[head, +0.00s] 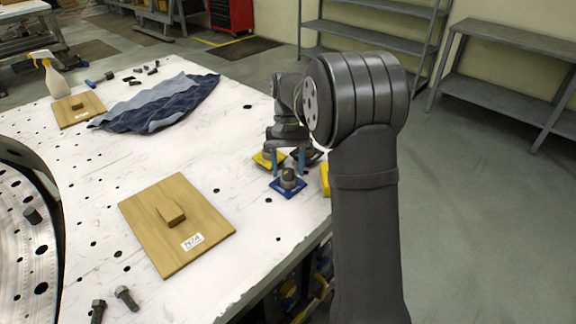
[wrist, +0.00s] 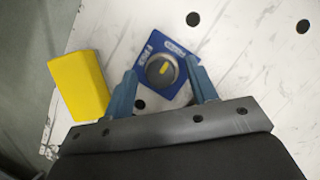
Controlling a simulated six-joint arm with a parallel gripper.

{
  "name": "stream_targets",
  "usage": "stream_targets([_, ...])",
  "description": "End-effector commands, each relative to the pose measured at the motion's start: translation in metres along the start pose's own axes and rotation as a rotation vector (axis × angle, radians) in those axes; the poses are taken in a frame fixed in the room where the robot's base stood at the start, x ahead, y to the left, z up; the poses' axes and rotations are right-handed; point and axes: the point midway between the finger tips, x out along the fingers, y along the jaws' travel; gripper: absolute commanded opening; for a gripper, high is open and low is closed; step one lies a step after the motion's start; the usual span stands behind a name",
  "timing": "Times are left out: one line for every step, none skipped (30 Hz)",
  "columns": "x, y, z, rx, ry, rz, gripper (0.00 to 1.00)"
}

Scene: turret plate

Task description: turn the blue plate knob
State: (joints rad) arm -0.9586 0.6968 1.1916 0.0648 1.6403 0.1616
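The blue plate (head: 288,193) lies flat on the white table near its right edge; it also shows in the wrist view (wrist: 149,50) with small labels. Its round grey knob (head: 288,179) stands in the middle. In the wrist view the knob (wrist: 159,80) bears a yellow mark on top. My gripper (head: 288,172) points down with its two blue fingers apart and nothing held. In the wrist view the knob appears between the fingertips, with gaps on both sides. I cannot tell whether the tips reach down to knob height.
A yellow block (wrist: 78,85) lies left of the gripper in the wrist view, near the table edge. A yellow plate (head: 262,160) and a dark plate lie behind the blue one. A wooden board (head: 150,225), a blue cloth (head: 160,105) and bolts (head: 126,297) lie elsewhere on the table.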

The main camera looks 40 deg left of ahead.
Motion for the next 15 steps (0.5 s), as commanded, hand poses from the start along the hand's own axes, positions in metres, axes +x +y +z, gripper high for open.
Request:
stream_targets([0.000, 0.000, 0.000, 0.000, 0.000, 0.000, 0.52])
stream_targets([0.000, 0.000, 0.000, 0.000, 0.000, 0.000, 0.52])
stream_targets([0.000, 0.000, 0.000, 0.000, 0.000, 0.000, 0.52])
stream_targets([0.000, 0.000, 0.000, 0.000, 0.000, 0.000, 0.52])
stream_targets([0.000, 0.000, 0.000, 0.000, 0.000, 0.000, 0.52])
stream_targets([0.000, 0.000, 0.000, 0.000, 0.000, 0.000, 0.52])
stream_targets([0.000, 0.000, 0.000, 0.000, 0.000, 0.000, 0.52])
stream_targets([-0.001, 0.000, 0.000, 0.000, 0.000, 0.000, 0.52])
stream_targets([-0.003, 0.000, 0.000, 0.000, 0.000, 0.000, 0.52])
stream_targets([-0.005, 0.000, 0.000, 0.000, 0.001, 0.000, 0.52])
stream_targets([-0.009, 0.000, -0.001, 0.000, 0.002, 0.000, 0.52])
stream_targets([-0.014, 0.000, -0.001, 0.000, 0.003, 0.000, 0.52])
stream_targets([-0.019, 0.000, -0.001, 0.000, 0.002, 0.000, 0.52])
stream_targets([-0.025, 0.000, -0.001, 0.000, 0.004, -0.001, 0.52])
stream_targets([-0.032, 0.000, -0.001, 0.000, 0.003, 0.000, 0.52])
